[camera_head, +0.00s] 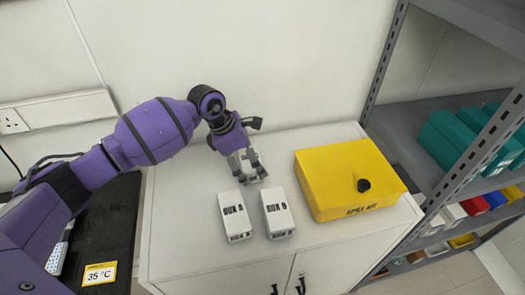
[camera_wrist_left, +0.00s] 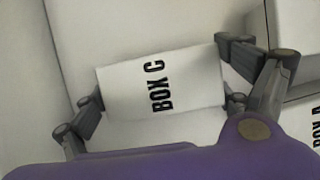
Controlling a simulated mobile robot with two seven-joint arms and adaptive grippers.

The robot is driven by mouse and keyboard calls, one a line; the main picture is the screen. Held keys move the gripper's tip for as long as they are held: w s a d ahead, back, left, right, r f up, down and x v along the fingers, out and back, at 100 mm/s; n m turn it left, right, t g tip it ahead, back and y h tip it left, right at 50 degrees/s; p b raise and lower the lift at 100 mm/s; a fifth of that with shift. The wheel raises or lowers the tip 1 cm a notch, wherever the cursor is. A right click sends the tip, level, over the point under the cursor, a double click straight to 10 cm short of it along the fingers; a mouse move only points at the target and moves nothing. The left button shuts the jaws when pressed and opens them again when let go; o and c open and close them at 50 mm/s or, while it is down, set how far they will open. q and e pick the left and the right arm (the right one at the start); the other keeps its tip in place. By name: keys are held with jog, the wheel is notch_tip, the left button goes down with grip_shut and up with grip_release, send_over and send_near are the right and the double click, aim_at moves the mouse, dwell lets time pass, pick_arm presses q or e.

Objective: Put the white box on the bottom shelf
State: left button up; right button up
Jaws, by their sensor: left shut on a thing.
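My left gripper (camera_head: 247,168) is at the back of the white cabinet top, behind two other white boxes. It is shut on a white box marked BOX C (camera_wrist_left: 130,90), with one finger at each end of it in the left wrist view. In the head view the gripper mostly hides this box. I cannot tell whether the box touches the cabinet top. The grey metal shelf rack (camera_head: 440,190) stands at the right; its lower shelf (camera_head: 432,241) holds small coloured and white boxes. My right gripper is not in view.
White boxes, BOX A (camera_head: 235,217) and another (camera_head: 278,212) with an unclear last letter, stand before the gripper. A yellow spill kit (camera_head: 345,178) lies between them and the rack. Teal boxes (camera_head: 450,138) fill part of the upper shelf. A black device (camera_head: 105,235) is at left.

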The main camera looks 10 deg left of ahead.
pick_arm(q)
jog(key=shift+f, duration=0.15)
jog(key=o, duration=0.9)
jog(key=shift+f, duration=0.15)
jog(key=shift+o, duration=0.7)
